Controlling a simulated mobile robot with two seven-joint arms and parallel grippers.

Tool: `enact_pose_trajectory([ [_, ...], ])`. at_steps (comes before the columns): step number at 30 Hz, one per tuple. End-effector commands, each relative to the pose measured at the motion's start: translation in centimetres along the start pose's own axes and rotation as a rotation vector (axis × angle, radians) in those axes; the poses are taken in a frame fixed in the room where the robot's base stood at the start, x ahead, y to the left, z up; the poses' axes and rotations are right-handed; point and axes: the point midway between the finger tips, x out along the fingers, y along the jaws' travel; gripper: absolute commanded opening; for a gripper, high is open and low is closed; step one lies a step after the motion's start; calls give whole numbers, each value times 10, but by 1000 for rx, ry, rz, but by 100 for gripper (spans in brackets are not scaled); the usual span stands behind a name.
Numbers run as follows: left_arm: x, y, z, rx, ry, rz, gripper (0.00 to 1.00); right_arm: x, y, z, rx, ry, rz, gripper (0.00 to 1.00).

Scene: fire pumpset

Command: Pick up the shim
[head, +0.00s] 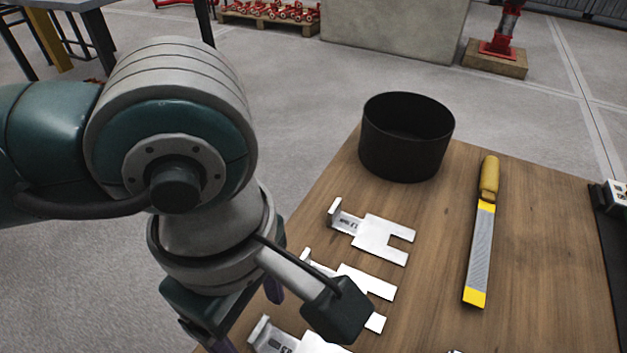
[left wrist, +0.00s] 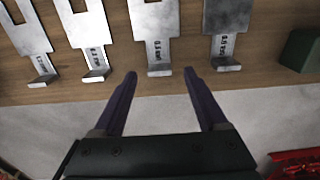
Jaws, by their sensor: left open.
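Several flat metal shims with slotted ends and bent-up, labelled tabs lie in a row on the wooden table. In the left wrist view, my left gripper (left wrist: 160,73) is open and empty. Its fingertips are on either side of the tab end of one shim (left wrist: 155,40), but I cannot tell their height over it. Other shims (left wrist: 87,35) and (left wrist: 226,30) lie to either side. My right gripper is out of view.
A black round container (head: 405,150) stands at the table's back edge. A file with a yellow handle (head: 489,180) lies right of the shims. A dark green block (left wrist: 300,50) shows in the wrist view.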

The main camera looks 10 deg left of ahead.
Motion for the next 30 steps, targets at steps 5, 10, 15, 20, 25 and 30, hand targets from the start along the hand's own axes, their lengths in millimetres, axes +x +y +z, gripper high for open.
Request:
enact_pose_trajectory([
  [5,22,0,1,0,-2,0,75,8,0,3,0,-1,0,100],
  [10,22,0,0,1,-1,1,75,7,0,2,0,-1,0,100],
  [15,22,0,0,1,-1,1,64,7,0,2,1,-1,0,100],
  [20,22,0,0,1,-1,1,46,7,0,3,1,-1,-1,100],
  [25,22,0,0,1,-1,1,27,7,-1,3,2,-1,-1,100],
  [30,22,0,0,1,-1,1,8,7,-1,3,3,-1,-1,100],
])
